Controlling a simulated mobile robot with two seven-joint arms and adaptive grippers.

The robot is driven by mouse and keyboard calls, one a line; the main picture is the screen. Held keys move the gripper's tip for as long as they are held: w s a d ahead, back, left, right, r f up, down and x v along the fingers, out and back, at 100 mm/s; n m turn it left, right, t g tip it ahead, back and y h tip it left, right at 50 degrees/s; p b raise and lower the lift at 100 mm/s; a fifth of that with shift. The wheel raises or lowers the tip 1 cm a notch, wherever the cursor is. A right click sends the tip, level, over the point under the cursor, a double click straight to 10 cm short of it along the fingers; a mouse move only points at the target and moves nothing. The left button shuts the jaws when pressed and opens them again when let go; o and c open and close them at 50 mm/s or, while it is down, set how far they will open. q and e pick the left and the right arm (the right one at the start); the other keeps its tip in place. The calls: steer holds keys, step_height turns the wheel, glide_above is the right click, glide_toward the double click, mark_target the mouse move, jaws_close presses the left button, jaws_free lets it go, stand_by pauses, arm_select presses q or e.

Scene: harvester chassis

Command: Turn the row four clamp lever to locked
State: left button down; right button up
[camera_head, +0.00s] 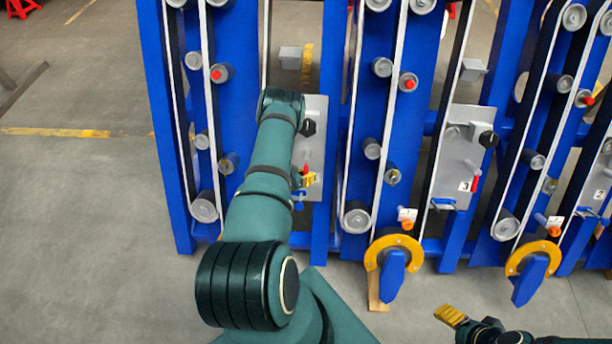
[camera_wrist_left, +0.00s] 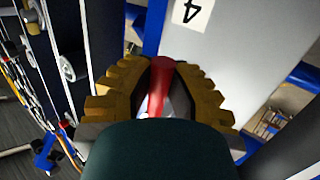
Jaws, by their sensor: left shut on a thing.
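The row four clamp lever has a red handle, which shows in the left wrist view (camera_wrist_left: 160,80) between my left gripper's toothed yellow fingers (camera_wrist_left: 163,88). The fingers are shut on it. In the head view only a small red bit of the lever (camera_head: 306,168) shows above the left gripper (camera_head: 307,180), low on the row four grey plate (camera_head: 315,150). A label with the number 4 (camera_wrist_left: 189,12) is on the plate in the wrist view. The lever's pivot is hidden. My right gripper (camera_head: 451,316) is at the bottom right, away from the frame; its opening is unclear.
Blue uprights (camera_head: 178,130) with rollers and belts stand on both sides of the plate. A black knob (camera_head: 309,128) is above the lever. The row three plate (camera_head: 458,160) with its own red lever (camera_head: 474,183) is to the right.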

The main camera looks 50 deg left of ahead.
arm_select(q)
steer(key=shift+s, duration=0.1)
steer(key=c, duration=0.9)
jaws_free()
steer(key=v, duration=1.2)
